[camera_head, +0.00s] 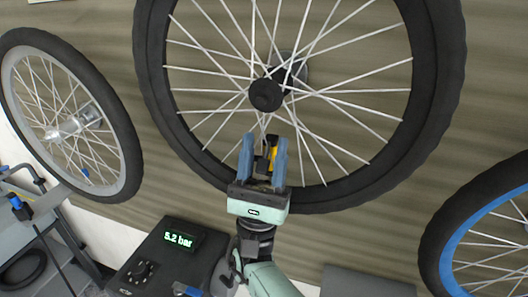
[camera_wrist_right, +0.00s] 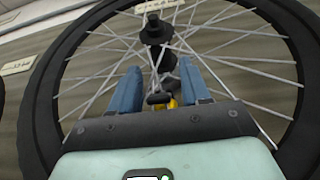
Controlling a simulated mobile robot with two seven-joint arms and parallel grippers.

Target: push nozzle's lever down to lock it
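The nozzle (camera_head: 272,153) is a small black and yellow piece at the lower inner rim of the large wheel (camera_head: 183,152). It also shows in the right wrist view, where its black part (camera_wrist_right: 159,98) lies crosswise above a yellow part. I cannot make out the lever's position for certain. My right gripper (camera_head: 264,143) is at the nozzle, with its two blue fingers apart, one on each side of it. In the right wrist view the fingers (camera_wrist_right: 160,78) also stand apart, with gaps beside the nozzle.
The wheel's spokes and black hub (camera_head: 266,95) lie just beyond the fingertips. A black pump box (camera_head: 150,262) at the lower left reads 5.2 bar. Another wheel (camera_head: 122,140) is at the left, and a blue-rimmed wheel (camera_head: 440,240) at the right.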

